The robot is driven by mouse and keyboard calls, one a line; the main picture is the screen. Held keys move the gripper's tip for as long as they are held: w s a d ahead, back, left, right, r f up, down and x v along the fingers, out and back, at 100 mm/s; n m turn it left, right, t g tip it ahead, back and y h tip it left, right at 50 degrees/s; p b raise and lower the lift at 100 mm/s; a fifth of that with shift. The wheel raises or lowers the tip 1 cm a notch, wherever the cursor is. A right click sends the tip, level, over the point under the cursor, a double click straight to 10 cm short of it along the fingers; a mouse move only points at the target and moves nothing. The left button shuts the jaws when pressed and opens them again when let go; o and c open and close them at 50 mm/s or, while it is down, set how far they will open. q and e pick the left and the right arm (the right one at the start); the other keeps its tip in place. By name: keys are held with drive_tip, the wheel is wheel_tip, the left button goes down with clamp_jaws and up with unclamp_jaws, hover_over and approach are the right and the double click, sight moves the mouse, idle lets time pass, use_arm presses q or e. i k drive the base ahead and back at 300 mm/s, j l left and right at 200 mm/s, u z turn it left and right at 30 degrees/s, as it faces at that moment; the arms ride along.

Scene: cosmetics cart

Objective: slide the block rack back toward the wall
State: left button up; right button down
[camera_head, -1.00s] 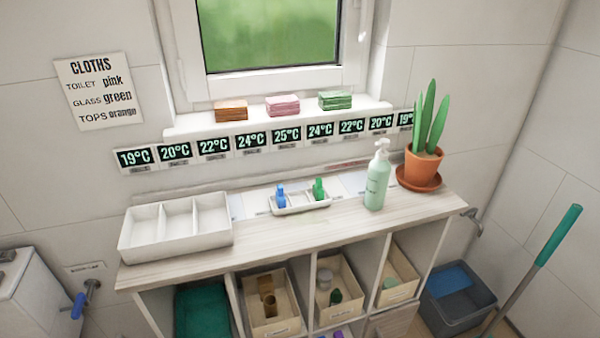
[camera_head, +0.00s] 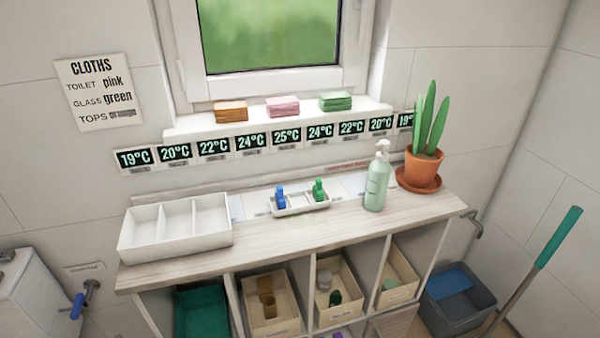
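A small white rack (camera_head: 303,206) stands near the middle of the wooden cart top (camera_head: 270,239), set forward of the wall. It holds a blue block (camera_head: 281,198) at its left end and a green block (camera_head: 319,190) right of its middle. Flat white cards (camera_head: 254,206) lie on the top around and behind the rack. Neither of my grippers is in view, and nothing touches the rack.
A white three-compartment tray (camera_head: 176,229) stands empty at the left. A pump bottle (camera_head: 377,183) and a potted plant (camera_head: 424,160) stand to the right. The sill (camera_head: 190,131) carries orange, pink and green cloth stacks. The front strip of the top is clear.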

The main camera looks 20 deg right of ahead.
sight(301, 201)
drive_tip(key=i+l, duration=0.1)
drive_tip(key=l, duration=0.55)
drive_tip(key=i+l+u, duration=0.1)
drive_tip(key=l, duration=0.55)
drive_tip(key=i+l, duration=0.1)
drive_tip(key=l, duration=0.55)
